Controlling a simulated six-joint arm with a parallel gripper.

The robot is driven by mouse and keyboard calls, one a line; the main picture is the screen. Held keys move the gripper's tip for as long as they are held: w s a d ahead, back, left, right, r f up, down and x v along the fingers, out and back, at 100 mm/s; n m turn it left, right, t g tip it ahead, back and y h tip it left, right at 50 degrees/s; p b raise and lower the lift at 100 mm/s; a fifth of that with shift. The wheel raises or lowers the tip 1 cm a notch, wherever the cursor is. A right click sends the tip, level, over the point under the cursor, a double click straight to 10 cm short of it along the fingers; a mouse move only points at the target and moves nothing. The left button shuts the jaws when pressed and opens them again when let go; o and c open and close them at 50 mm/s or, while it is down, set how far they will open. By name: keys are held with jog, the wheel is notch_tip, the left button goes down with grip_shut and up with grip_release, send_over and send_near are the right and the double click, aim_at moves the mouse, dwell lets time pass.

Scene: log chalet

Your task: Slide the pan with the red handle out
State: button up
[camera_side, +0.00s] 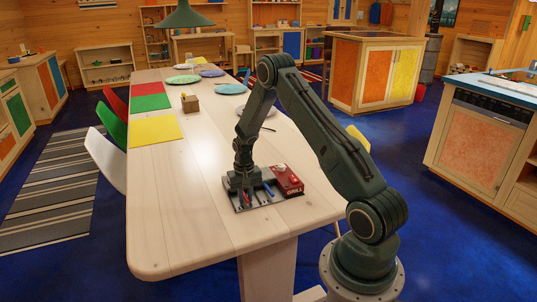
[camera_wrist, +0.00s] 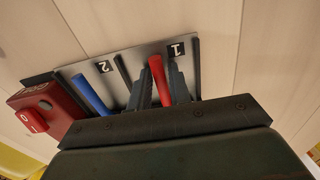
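A flat grey plate (camera_wrist: 205,60) lies on the table, with a red handle (camera_wrist: 160,80) by the label 1 and a blue handle (camera_wrist: 92,95) by the label 2. Both handles show small in the side view, the red one (camera_side: 247,197) left of the blue one (camera_side: 268,189). My gripper (camera_wrist: 163,85) is low over the plate, one dark finger on each side of the red handle. Whether the fingers press on it cannot be seen. The pan body under the red handle cannot be made out.
A dark red box (camera_side: 288,180) with a red switch marked 0 and 1 stands at the plate's blue-handle end. Dark upright bars flank the handles. The table (camera_side: 190,215) is bare left of and in front of the plate. A small brown box (camera_side: 190,103) stands farther back.

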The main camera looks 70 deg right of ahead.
grip_shut()
jog(key=shift+a, duration=0.1)
jog(key=shift+s+a, duration=3)
jog(key=shift+a, duration=0.15)
jog(key=shift+o, duration=2)
grip_release()
jog(key=shift+r, duration=0.1)
